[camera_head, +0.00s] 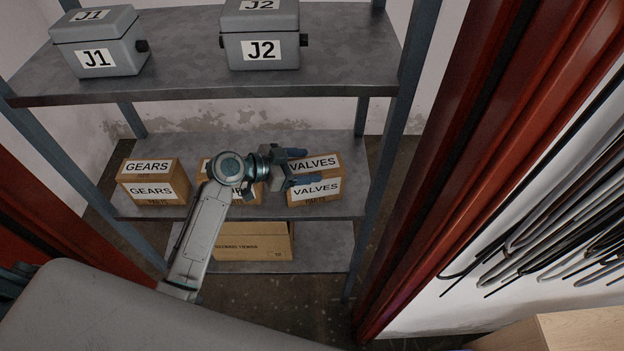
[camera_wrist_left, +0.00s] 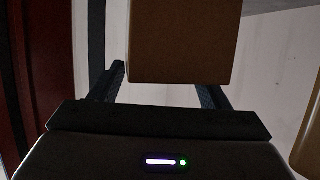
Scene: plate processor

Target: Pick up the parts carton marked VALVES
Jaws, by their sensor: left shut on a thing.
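The brown carton marked VALVES (camera_head: 327,188) is at the right end of the middle shelf, with white labels on its top and front. My left gripper (camera_head: 303,167) is shut on this carton, its dark fingers reaching over the carton's left part. In the left wrist view the plain brown carton (camera_wrist_left: 184,40) shows between the two fingers (camera_wrist_left: 162,84). I cannot tell whether the carton rests on the shelf or is slightly raised. My right gripper is not in view.
The middle shelf (camera_head: 275,209) also holds a GEARS carton (camera_head: 153,182) at left and a carton (camera_head: 206,178) mostly hidden by my arm. Grey boxes J1 (camera_head: 100,45) and J2 (camera_head: 262,40) stand above. A shelf post (camera_head: 387,145) stands right.

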